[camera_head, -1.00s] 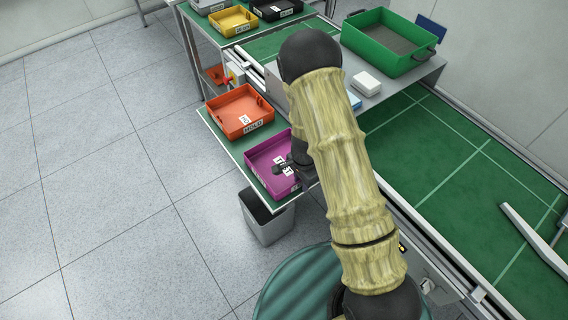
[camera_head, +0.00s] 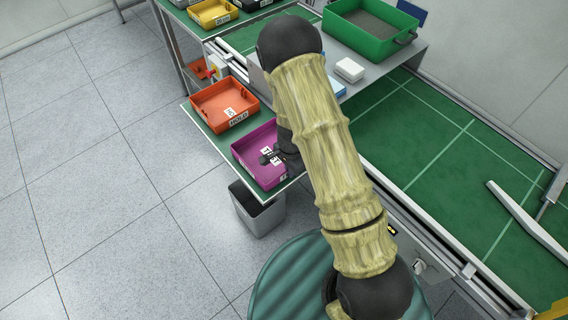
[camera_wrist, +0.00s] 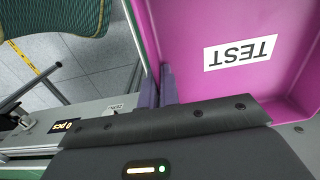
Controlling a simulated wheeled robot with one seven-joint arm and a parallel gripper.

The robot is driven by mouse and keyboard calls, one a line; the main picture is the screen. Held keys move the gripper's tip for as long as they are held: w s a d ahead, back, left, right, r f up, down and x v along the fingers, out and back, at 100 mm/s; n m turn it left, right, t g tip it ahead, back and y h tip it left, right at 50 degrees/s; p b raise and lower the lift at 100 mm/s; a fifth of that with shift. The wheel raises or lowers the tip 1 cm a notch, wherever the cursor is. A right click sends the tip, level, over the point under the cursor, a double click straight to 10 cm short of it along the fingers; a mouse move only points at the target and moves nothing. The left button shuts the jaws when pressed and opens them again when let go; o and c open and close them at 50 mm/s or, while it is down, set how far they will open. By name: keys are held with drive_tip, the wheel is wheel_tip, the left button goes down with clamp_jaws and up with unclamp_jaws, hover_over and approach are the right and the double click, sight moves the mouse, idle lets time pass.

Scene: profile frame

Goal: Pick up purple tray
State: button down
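The purple tray (camera_head: 244,155) lies on the green-topped side table, beside the orange tray, with white labels on it. In the wrist view the purple tray (camera_wrist: 190,20) fills the upper right, with a white TEST label on its inside. My gripper (camera_head: 279,157) is at the tray's right wall, partly hidden by my arm. In the wrist view, the two fingers of my gripper (camera_wrist: 160,88) are close together at the tray's wall, one on each side of it. They look closed on the wall. The tray appears to rest on the table.
The orange tray (camera_head: 213,97) stands just behind the purple one. A grey bin (camera_head: 258,216) stands on the floor below the table edge. A green crate (camera_head: 362,44) and a white box (camera_head: 349,69) are on the grey surface behind. The left floor is clear.

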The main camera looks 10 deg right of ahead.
wheel_tip(320, 180, up, 10)
drive_tip(key=shift+f, duration=0.1)
drive_tip(key=shift+w, duration=0.1)
idle(0.7)
